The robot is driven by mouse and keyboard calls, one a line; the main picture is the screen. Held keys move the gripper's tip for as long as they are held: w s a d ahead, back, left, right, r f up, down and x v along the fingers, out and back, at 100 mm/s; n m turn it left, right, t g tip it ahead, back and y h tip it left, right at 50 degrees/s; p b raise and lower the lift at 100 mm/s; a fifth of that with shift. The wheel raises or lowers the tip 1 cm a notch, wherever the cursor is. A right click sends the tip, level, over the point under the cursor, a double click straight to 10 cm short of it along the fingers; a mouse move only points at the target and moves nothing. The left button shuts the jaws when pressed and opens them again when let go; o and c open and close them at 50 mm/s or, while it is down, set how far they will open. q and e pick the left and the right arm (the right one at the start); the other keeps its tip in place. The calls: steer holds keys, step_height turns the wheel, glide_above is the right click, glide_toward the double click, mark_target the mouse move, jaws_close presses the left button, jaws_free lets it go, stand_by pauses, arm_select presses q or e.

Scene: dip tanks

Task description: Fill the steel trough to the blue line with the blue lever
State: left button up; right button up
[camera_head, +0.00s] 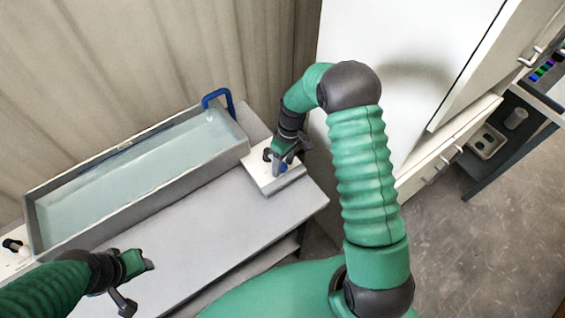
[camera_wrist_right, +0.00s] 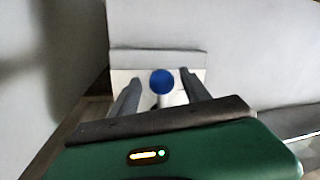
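The steel trough (camera_head: 32,222) lies along the bench at the left of the head view, with pale clear water (camera_head: 140,172) in it. I cannot make out a blue line on its walls. The blue lever's round knob (camera_head: 283,167) shows at a white box (camera_head: 262,178) right of the trough; it also shows in the right wrist view (camera_wrist_right: 161,82). My right gripper (camera_head: 283,160) is open over it, its fingers on either side of the knob with gaps. My left gripper (camera_head: 130,285) is over the bench's near left; its finger opening is unclear.
A blue bent pipe (camera_head: 229,98) stands at the trough's far right end. A black-knobbed control (camera_head: 12,245) sits at the trough's left end. White cabinets (camera_head: 415,60) stand at the right. The grey bench top (camera_head: 225,225) before the trough is clear.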

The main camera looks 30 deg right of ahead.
steer(key=shift+w+r, duration=0.1)
steer(key=shift+w+r, duration=0.1)
steer(key=shift+r, duration=0.15)
steer(key=w+d+r, duration=0.1)
steer(key=d+r, duration=0.2)
steer(key=r, duration=1.2)
steer(key=shift+r+b, duration=0.4)
steer(key=shift+d, duration=0.1)
steer(key=s+a+f+m+t+h, duration=0.1)
steer(key=s+a+f+m, duration=0.1)
steer(key=s+a, duration=0.3)
steer(key=s+a+f+m+t+h, duration=0.1)
steer(key=s+a+f+m+t, duration=0.1)
steer(key=s+a, duration=0.4)
steer(key=s, duration=0.4)
steer(key=shift+s+f, duration=0.15)
steer(key=shift+f, duration=0.2)
steer(key=shift+a, duration=0.3)
